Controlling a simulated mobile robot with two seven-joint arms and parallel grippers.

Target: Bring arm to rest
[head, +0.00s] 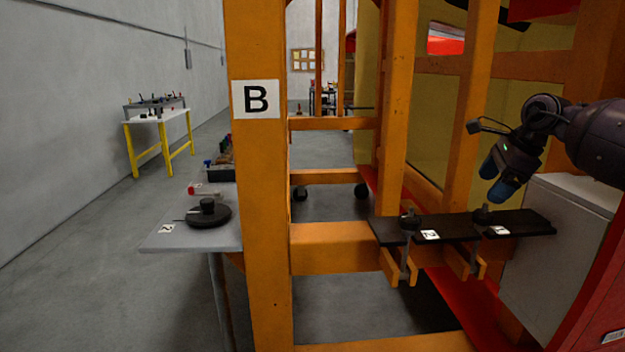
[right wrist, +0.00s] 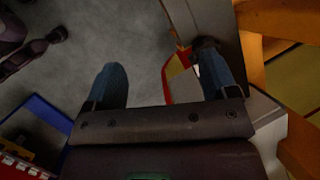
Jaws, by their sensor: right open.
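My right arm (head: 592,140) comes in from the right edge of the head view. Its gripper (head: 496,178) hangs with blue fingertips tilted down, just above the black plate (head: 520,226) on the orange frame. In the head view no object shows in its fingers. In the right wrist view the same gripper (right wrist: 165,82) has its two blue fingers wide apart, with floor between them and nothing held. My left gripper does not show in the head view.
The orange frame (head: 262,200) with a "B" sign stands close in front. A white box (head: 560,235) is below my right arm. A grey table (head: 165,241) with a black round part (head: 208,214) is at left. Open floor (head: 95,240) lies further left.

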